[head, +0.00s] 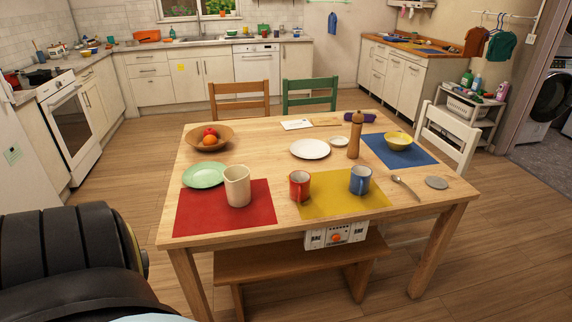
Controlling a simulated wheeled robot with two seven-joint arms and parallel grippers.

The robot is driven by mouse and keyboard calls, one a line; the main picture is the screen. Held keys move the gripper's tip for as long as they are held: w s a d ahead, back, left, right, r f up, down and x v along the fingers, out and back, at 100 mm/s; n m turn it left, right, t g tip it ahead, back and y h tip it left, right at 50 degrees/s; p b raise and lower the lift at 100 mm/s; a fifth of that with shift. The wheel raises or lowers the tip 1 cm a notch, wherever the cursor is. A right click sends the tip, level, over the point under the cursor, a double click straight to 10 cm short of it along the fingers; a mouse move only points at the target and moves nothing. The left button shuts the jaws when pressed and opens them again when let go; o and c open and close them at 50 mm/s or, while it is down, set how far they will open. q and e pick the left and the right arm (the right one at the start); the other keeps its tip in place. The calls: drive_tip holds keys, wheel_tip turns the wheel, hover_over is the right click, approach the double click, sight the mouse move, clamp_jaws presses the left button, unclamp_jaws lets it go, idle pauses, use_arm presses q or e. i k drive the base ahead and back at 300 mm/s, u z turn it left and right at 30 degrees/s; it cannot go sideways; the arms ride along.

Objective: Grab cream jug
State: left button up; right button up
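The cream jug (238,187) stands upright on the red placemat (203,218) at the front left of the wooden table. A pale green plate (204,175) lies just to its left, partly on the same mat. The jug's handle is on its left side, towards the plate. No gripper is on the jug or near it. A black arm link of mine fills the lower left corner. Neither gripper shows in the head view.
A red mug (299,186) and a blue mug (360,181) stand on the yellow placemat (330,206) to the right. A fruit bowl (210,141) is behind the green plate.

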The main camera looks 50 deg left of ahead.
sight(240, 183)
drive_tip(key=z, duration=0.75)
drive_tip(key=i, duration=0.25)
drive_tip(key=u, duration=1.05)
drive_tip(key=i, duration=1.3)
drive_tip(key=u, duration=1.25)
